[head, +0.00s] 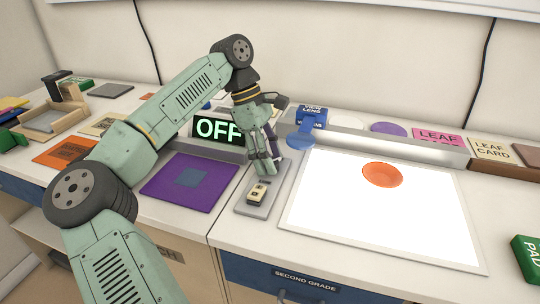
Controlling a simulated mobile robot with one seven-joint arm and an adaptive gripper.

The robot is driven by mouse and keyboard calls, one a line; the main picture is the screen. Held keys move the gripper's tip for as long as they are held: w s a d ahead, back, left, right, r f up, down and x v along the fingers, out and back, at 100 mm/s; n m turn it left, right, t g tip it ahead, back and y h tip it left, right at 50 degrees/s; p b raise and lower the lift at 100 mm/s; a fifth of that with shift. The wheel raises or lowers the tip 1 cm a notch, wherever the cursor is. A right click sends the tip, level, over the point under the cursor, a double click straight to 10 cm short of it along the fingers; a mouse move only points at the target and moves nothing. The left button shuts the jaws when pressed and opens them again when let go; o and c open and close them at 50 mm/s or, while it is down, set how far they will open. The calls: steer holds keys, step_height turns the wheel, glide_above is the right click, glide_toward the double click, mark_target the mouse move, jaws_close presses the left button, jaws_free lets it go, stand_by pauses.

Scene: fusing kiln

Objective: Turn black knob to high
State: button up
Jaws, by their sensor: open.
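My gripper (268,170) points down over a grey plate (245,208), with its fingers open. A small cream piece with dark markings (257,194) sits on the plate, just in front of the fingertips; whether they touch it I cannot tell. A dark display reading OFF in pale green letters (217,128) stands behind and left of the gripper, partly covered by the arm. I cannot make out a black knob; the arm and gripper hide part of this area.
A purple mat (165,196) with a blue square lies left. On the right, an orange dish (382,175) lies on a bright white panel (330,215). A blue VIEW LENS holder (312,118) stands behind. A green PAD box (525,262) is at the right edge.

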steer(key=shift+f, duration=0.1)
steer(key=shift+c, duration=0.5)
steer(key=c, duration=1.1)
steer(key=shift+o, duration=0.2)
steer(key=shift+n, duration=0.4)
steer(key=n+b, duration=0.1)
steer(key=n+t+b, duration=0.1)
steer(key=n, duration=0.1)
steer(key=shift+s+f+t+h, duration=0.1)
steer(key=shift+f+t+h, duration=0.05)
steer(key=shift+t+h, duration=0.15)
steer(key=shift+n+t+b, duration=0.4)
steer(key=shift+n+b, duration=0.35)
steer(key=shift+n, duration=0.35)
